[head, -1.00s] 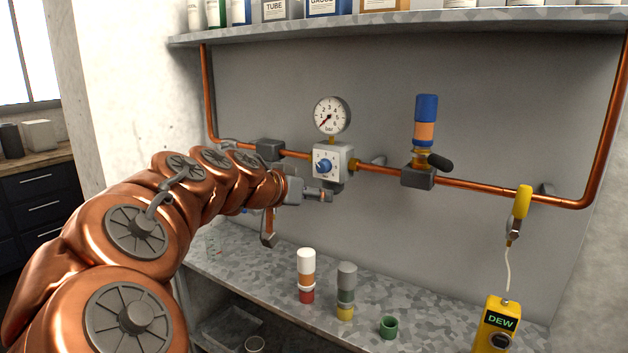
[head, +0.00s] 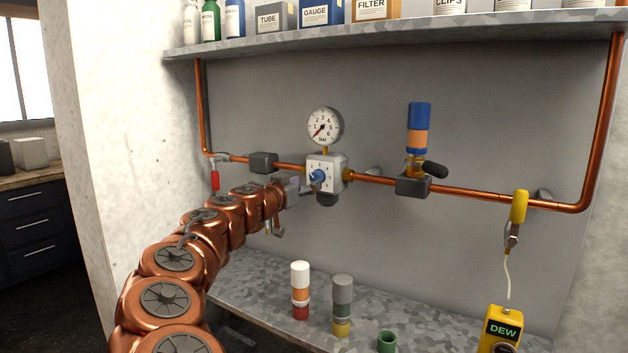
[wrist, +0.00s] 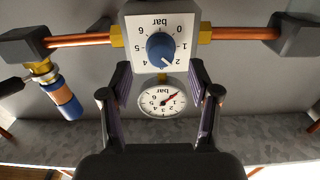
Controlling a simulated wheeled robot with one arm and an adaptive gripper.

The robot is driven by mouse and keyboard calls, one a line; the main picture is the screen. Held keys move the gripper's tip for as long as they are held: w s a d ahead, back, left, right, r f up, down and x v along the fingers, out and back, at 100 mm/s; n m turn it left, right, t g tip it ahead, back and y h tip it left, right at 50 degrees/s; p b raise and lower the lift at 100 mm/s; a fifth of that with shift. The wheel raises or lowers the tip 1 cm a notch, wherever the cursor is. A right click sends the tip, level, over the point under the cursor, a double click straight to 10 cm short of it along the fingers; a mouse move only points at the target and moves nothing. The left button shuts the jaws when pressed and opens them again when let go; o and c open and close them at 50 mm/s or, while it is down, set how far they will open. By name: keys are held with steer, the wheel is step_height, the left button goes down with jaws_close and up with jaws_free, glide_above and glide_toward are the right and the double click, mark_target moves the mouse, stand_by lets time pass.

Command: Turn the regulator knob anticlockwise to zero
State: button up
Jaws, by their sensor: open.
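The regulator (head: 336,187) is a white square block on the copper pipe, with a blue knob (head: 317,177) on its face. In the wrist view, upside down, the knob (wrist: 160,47) has a white mark pointing lower right, seemingly near the 2. The pressure gauge (head: 325,126) sits above the regulator; its red needle points lower left, near the low end. My gripper (wrist: 158,72) is open and empty, fingers apart in front of the regulator, one towards each side of the knob. In the head view my gripper (head: 308,188) partly overlaps the knob.
A blue and orange cylinder (head: 418,130) with a black handle stands on the pipe to the right. A red-handled valve (head: 215,180) is at left. A yellow DEW meter (head: 501,330) is at lower right.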

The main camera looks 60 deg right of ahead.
mark_target(314, 180)
steer(key=shift+w+d+p, duration=0.2)
steer(key=shift+d+p, duration=0.15)
steer(key=shift+d, duration=2.25)
steer(key=shift+c, duration=0.3)
steer(key=c, duration=1.1)
steer(key=b, duration=0.2)
steer(key=shift+f+n+b, duration=0.25)
steer(key=shift+n+b, duration=0.05)
